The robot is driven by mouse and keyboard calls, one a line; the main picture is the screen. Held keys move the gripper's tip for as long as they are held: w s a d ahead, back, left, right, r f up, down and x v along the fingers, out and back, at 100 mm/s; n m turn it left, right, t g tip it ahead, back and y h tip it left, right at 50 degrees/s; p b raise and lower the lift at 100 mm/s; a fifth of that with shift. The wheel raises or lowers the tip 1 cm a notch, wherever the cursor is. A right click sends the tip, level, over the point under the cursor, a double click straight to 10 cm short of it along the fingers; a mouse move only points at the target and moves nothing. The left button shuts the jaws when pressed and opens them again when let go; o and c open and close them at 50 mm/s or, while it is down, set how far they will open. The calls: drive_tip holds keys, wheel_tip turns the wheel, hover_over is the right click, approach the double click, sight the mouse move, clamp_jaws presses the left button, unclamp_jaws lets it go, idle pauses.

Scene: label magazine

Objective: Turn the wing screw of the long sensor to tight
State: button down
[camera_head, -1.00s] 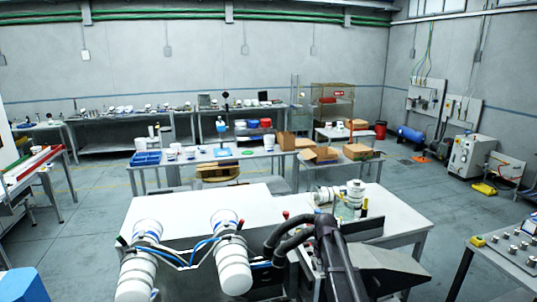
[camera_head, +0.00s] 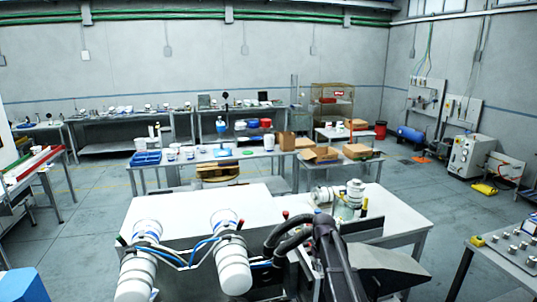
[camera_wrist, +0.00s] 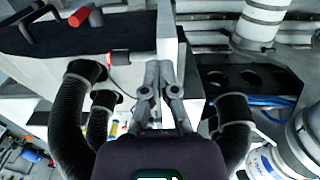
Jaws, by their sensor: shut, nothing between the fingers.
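My gripper (camera_wrist: 160,68) is shut and empty in the wrist view, its two grey fingers close together before a pale upright plate (camera_wrist: 168,30). A small red-ended cylinder (camera_wrist: 119,57) sticks out left of the fingertips; I cannot tell whether it is the long sensor. No wing screw can be made out in either view. In the head view the machine (camera_head: 374,262) stands at the front, and my white wrist joints (camera_head: 354,190) show beyond it. My gripper cannot be made out there.
Ribbed black hoses (camera_wrist: 73,110) run left of the fingers, and another hose (camera_wrist: 235,125) runs on the right. In the head view, the white table (camera_head: 180,207) has a clear left part.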

drive_tip(key=shift+s+a, duration=0.2)
drive_tip(key=shift+a, duration=0.35)
drive_tip(key=shift+a, duration=0.45)
idle(0.5)
drive_tip(key=shift+s+a, duration=0.1)
drive_tip(key=shift+s, duration=0.25)
drive_tip(key=shift+r, duration=0.1)
idle(0.4)
wheel_tip(320, 180, up, 6)
drive_tip(key=p, duration=0.6)
drive_tip(key=d, duration=0.2)
drive_tip(key=w+d+p, duration=0.1)
drive_tip(key=shift+r, duration=0.4)
